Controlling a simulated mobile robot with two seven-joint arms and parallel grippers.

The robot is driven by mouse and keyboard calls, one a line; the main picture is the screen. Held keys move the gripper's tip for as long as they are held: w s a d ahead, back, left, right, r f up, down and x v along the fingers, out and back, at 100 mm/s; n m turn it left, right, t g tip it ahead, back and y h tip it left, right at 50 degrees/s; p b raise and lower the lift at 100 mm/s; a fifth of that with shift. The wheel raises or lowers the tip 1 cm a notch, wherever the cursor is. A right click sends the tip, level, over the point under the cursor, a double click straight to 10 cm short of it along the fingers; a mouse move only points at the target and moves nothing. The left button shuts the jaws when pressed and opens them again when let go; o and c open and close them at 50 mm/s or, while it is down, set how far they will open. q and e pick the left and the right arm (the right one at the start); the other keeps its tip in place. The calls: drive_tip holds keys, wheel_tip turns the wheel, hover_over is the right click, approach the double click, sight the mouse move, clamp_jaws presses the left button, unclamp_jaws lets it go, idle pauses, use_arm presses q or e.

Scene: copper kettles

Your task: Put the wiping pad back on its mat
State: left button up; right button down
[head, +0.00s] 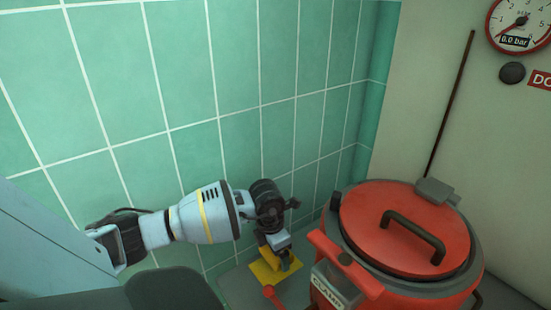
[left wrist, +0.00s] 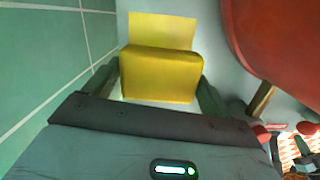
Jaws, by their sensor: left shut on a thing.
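The wiping pad (left wrist: 160,76) is a thick yellow block between the two dark fingers of my left gripper (left wrist: 158,88), which is shut on it. The mat (left wrist: 160,30) is a flat, paler yellow sheet just beyond the pad in the left wrist view; the pad hides its near part. In the head view my left gripper (head: 279,252) points down over the yellow mat (head: 262,273) on the grey surface beside the kettle. I cannot tell whether the pad touches the mat. My right gripper is not in view.
A large red kettle with a lidded top (head: 390,225) stands close on the right, with a grey clamp box (head: 333,288) at its front. A green tiled wall (head: 190,100) rises close on the left. A red-knobbed lever (head: 270,292) stands near the mat.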

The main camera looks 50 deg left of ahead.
sight(275, 258)
use_arm(q)
wheel_tip(275, 258, down, 4)
drive_tip(key=shift+r, duration=0.1)
drive_tip(key=shift+b, duration=0.3)
drive_tip(key=o, duration=0.8)
drive_tip(key=shift+o, duration=0.2)
